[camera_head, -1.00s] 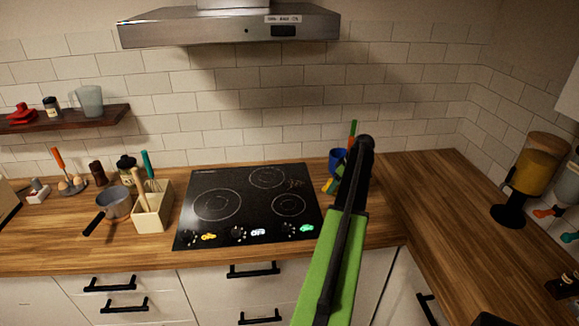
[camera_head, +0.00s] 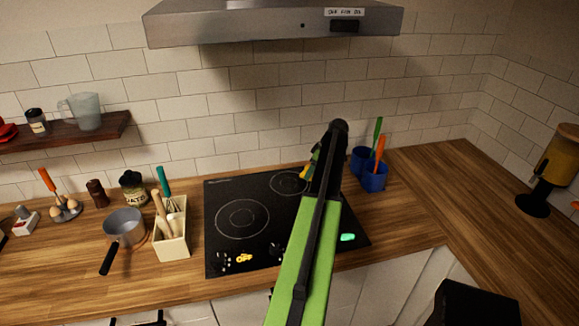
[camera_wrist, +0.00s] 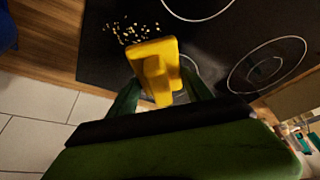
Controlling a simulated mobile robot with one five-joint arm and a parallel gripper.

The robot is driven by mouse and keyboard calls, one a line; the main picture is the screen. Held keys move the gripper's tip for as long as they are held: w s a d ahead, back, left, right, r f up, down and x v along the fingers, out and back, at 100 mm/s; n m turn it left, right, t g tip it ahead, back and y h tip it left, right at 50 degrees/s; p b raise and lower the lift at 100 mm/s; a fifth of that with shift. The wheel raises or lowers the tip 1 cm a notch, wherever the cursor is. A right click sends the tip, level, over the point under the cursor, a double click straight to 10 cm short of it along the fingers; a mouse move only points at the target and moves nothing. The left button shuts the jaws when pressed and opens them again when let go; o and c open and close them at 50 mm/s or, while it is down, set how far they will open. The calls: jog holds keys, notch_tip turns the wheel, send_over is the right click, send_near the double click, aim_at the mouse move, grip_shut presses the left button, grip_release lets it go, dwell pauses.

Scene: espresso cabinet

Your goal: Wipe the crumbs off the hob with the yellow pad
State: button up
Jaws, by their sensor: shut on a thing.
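The black hob (camera_head: 228,196) is set in the wooden counter, and its surface also fills much of the wrist view (camera_wrist: 105,62). My gripper (camera_wrist: 160,92) is shut on the yellow pad (camera_wrist: 154,64), with one finger on each side of its grip. In the head view my gripper (camera_head: 318,168) is over the right part of the hob, with a bit of the pad showing. The pale crumbs (camera_wrist: 131,33) lie scattered on the hob just beyond the pad in the wrist view. In the head view my arm hides them. I cannot tell whether the pad touches the glass.
Two blue cups (camera_head: 374,180) with coloured-handled utensils stand right of the hob. A cream utensil holder (camera_head: 172,243) and a saucepan (camera_head: 123,226) stand left of it. The range hood (camera_head: 270,24) hangs above. The right-hand counter (camera_head: 425,190) is mostly clear.

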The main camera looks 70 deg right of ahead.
jog(key=shift+w, duration=0.1)
jog(key=shift+r, duration=0.1)
jog(key=shift+w, duration=0.35)
notch_tip(320, 180, down, 6)
jog(key=b, duration=0.6)
jog(key=shift+s, duration=0.15)
jog(key=shift+f+b, duration=1.05)
jog(key=shift+f, duration=0.05)
jog(key=shift+s, duration=0.1)
